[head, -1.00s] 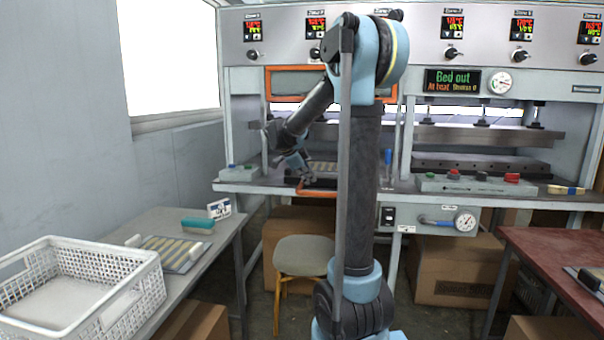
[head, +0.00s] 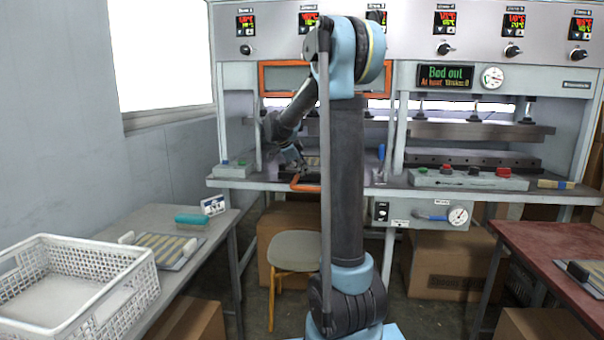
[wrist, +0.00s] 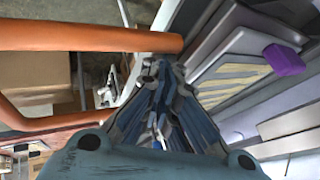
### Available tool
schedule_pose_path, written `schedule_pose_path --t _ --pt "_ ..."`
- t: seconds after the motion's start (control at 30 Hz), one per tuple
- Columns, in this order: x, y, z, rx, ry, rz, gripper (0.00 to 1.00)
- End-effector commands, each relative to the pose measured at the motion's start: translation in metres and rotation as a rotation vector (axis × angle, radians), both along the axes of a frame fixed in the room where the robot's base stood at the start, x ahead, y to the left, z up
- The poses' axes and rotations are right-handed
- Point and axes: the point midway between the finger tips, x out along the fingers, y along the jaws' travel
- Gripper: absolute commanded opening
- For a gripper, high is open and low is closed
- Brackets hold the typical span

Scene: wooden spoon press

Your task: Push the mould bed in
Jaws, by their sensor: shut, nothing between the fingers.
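The mould bed (head: 313,161) sits low in the left opening of the press, partly hidden behind my arm. The display (head: 445,76) reads "Bed out". An orange bar handle (head: 303,187) projects at the bed's front edge. In the wrist view the bed (wrist: 215,77) shows pale spoon shapes on a grey plate at upper right, and the orange handle (wrist: 90,38) crosses at upper left. My gripper (head: 297,163) is shut and empty beside the handle. Its fingers (wrist: 155,72) reach close to the bar's end in the wrist view; I cannot tell whether they touch.
An orange-framed guard (head: 285,78) hangs above the left opening. A blue-knobbed lever (head: 381,153) and button boxes stand on the press ledge. A purple block (wrist: 284,60) is near the bed. A stool (head: 302,250) stands below. Side tables flank the press.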

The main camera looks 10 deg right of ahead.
Motion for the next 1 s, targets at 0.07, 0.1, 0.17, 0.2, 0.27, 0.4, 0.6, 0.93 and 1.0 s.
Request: schedule_pose_path --t 0.07,0.1,0.17,0.2,0.27,0.4,0.6,0.93,1.0 --pt "0.013 -0.005 0.000 -0.001 -0.002 -0.002 0.00" --pt "0.020 -0.007 0.000 -0.001 -0.002 -0.002 0.00" --pt "0.032 -0.011 0.000 -0.002 -0.003 -0.002 0.00" --pt "0.041 -0.014 0.000 -0.001 -0.003 -0.002 0.00" --pt "0.055 -0.019 0.000 -0.001 -0.003 -0.004 0.00" --pt "0.092 -0.031 0.000 -0.002 -0.002 -0.003 0.00" --pt "0.145 -0.048 0.000 -0.001 -0.002 -0.003 0.00" --pt "0.225 -0.074 0.000 -0.001 -0.003 -0.001 0.00" --pt "0.239 -0.078 0.000 -0.001 -0.002 0.000 0.00"
